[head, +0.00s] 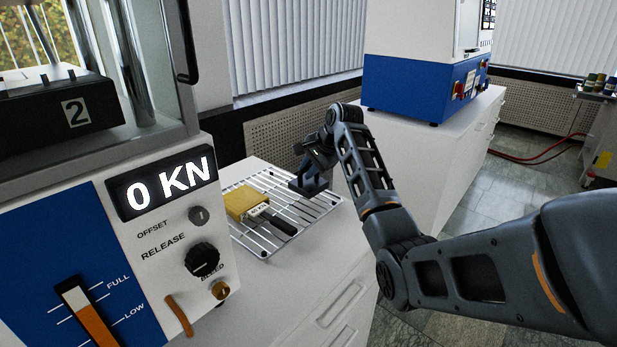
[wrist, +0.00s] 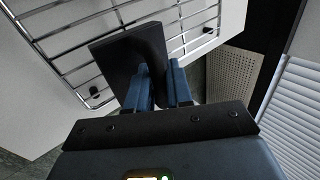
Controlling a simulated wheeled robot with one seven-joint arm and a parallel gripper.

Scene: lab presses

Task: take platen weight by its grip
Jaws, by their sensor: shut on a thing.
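The platen weight is a dark, flat block (wrist: 128,55) in the wrist view, just beyond the fingers. My gripper (wrist: 160,82) is shut on it; its grip is mostly hidden between the blue fingers. In the head view my gripper (head: 314,170) is over the right end of the wire rack, with the dark weight (head: 307,187) under it. I cannot tell whether the weight touches the rack.
A yellow block (head: 246,201) with a black handle lies on the wire rack (head: 265,241), left of my gripper. A press with a "0 KN" display (head: 168,188) stands close on the left. Another blue-and-white machine (head: 415,88) stands behind on a white cabinet.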

